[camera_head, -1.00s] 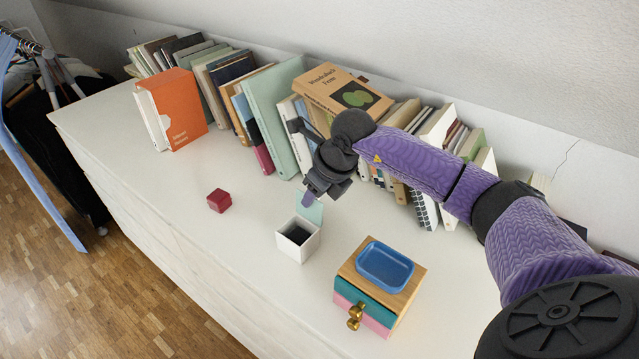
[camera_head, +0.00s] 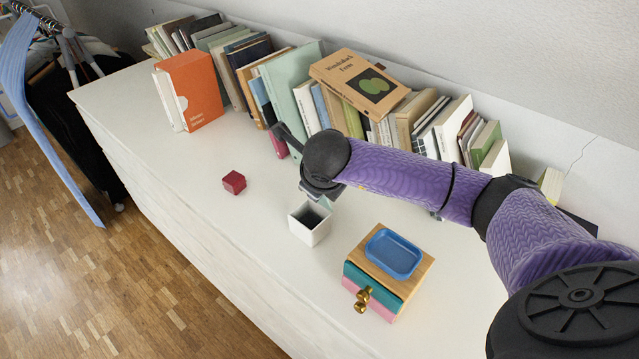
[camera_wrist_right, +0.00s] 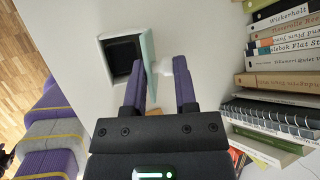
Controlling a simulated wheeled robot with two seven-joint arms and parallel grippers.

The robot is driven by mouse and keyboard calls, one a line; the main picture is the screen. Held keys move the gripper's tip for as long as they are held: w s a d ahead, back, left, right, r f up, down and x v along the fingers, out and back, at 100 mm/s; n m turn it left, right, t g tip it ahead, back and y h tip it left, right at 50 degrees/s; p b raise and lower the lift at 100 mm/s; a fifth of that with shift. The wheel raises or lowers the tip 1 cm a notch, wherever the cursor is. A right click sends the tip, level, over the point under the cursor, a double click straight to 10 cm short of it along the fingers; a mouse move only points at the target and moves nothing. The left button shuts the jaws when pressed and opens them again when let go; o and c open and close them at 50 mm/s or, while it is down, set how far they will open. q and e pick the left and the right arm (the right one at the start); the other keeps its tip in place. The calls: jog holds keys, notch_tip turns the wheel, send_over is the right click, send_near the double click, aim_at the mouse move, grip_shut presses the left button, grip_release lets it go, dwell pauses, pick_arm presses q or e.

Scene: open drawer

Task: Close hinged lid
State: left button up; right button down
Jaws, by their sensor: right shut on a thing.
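A small white box (camera_head: 308,229) with a dark inside stands on the white cabinet top. Its pale green hinged lid (camera_wrist_right: 148,55) stands up, open, on the side toward the books; in the head view it is mostly hidden by my arm. My right gripper (camera_wrist_right: 160,75) is at the lid, with one finger overlapping the lid's edge in the right wrist view. It is shut on the lid, though the exact contact is hard to see. My left gripper is not in view.
A dark red cube (camera_head: 234,182) lies left of the box. A small wooden drawer unit (camera_head: 415,275) with brass knobs and a blue tray (camera_head: 393,254) on top stands right of it. A row of books (camera_head: 295,100) lines the wall. The cabinet's front edge is close.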

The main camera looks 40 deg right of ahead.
jog(key=shift+c, duration=2.4)
grip_release()
jog(key=shift+r, duration=0.2)
jog(key=p+v, duration=0.3)
jog(key=v, duration=0.6)
jog(key=shift+s+r, duration=0.25)
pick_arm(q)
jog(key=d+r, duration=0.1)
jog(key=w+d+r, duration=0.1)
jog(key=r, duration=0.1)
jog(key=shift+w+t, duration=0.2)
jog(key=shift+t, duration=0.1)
pick_arm(e)
jog(key=shift+a, duration=0.1)
